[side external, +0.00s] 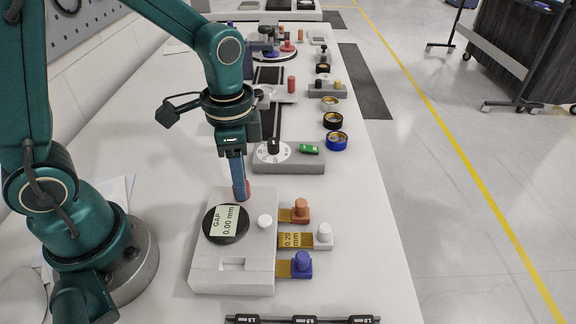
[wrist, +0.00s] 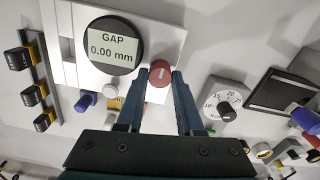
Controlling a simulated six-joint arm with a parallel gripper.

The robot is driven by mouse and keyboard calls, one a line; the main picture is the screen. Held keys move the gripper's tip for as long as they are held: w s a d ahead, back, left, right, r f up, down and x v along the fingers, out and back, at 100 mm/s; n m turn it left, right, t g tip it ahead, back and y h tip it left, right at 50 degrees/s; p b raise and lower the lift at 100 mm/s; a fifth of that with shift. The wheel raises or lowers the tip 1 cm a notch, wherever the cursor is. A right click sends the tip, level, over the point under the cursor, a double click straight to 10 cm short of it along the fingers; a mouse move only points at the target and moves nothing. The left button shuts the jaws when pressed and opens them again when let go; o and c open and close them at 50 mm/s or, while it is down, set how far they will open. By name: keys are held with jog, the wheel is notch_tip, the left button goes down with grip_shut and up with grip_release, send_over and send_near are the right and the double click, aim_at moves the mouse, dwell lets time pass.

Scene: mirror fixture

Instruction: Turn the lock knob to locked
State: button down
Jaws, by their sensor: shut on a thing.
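A light grey fixture (side external: 232,270) stands on the bench with a round black display (side external: 226,224) reading "GAP 0.00 mm". The display also shows in the wrist view (wrist: 113,45). A round red knob (wrist: 160,73) with a pale line across its face sits beside the display; I take it as the lock knob. In the side view the red knob (side external: 241,190) is partly hidden by my fingers. My gripper (side external: 239,183) points down and is shut on the red knob, one finger on each side in the wrist view (wrist: 159,76). No lock marking is readable.
A white knob (side external: 264,221) is on the fixture's right. Orange (side external: 301,207), white (side external: 323,233) and blue (side external: 301,262) tabs stick out on brass strips. A dial block (side external: 300,165) with a green piece stands behind. A black gauge bar (side external: 302,319) lies in front.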

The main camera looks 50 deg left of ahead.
dwell(0.4)
jog(key=c, duration=0.5)
grip_release()
jog(key=shift+c, duration=0.2)
